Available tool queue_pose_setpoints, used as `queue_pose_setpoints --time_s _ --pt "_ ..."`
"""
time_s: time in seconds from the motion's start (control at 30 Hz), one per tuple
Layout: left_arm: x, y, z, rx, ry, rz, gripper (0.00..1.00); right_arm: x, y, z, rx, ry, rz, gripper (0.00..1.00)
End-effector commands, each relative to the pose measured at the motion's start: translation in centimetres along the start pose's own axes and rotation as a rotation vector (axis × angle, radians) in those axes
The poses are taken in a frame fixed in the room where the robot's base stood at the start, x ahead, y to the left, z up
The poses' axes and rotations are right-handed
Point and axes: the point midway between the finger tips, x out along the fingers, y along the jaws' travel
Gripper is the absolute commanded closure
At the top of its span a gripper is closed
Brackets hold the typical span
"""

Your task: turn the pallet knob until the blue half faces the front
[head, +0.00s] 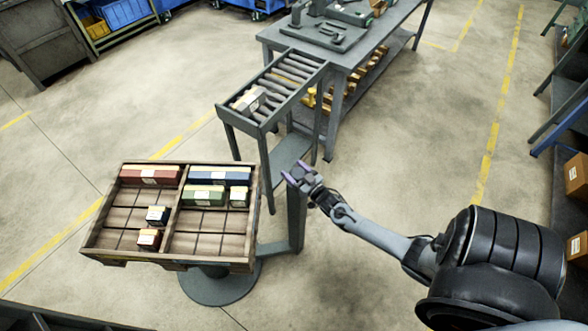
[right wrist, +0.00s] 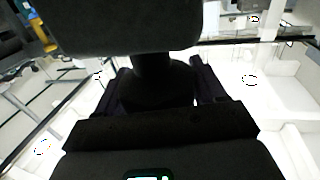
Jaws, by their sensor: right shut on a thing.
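The wooden pallet (head: 160,220) sits on a round grey pedestal (head: 222,288) at the lower left of the head view. A divider splits it into two halves. The left half holds red, dark blue and orange-red boxes; the right half holds blue and green boxes. Small yellow and blue marks show low on its front edge. My right gripper (head: 297,174) is at the top of the grey post (head: 297,220) right of the pallet. It is shut on a dark thing (right wrist: 162,78), seemingly the pallet knob, mostly hidden by the fingers. My left gripper is not in view.
A roller conveyor (head: 226,108) with a pale box (head: 249,100) stands behind the post. A grey workbench (head: 345,60) is beyond it. Shelves with cardboard boxes (head: 576,175) line the right edge. The floor between is clear.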

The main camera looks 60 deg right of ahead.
Motion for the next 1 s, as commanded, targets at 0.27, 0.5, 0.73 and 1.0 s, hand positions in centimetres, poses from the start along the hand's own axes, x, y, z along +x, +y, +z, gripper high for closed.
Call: queue_pose_setpoints --time_s 0.27,0.5,0.73,1.0 --pt "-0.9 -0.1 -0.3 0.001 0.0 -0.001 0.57 0.0 0.2 0.0 0.008 0.001 0.268 0.61" --pt "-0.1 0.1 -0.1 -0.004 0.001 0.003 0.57 -0.1 0.6 0.2 0.007 0.001 0.496 0.6" --pt "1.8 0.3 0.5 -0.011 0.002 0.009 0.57 -0.3 0.9 0.5 0.007 0.001 0.713 0.61" --pt "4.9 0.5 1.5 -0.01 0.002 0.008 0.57 -0.6 1.3 0.6 0.006 0.002 0.944 0.61"
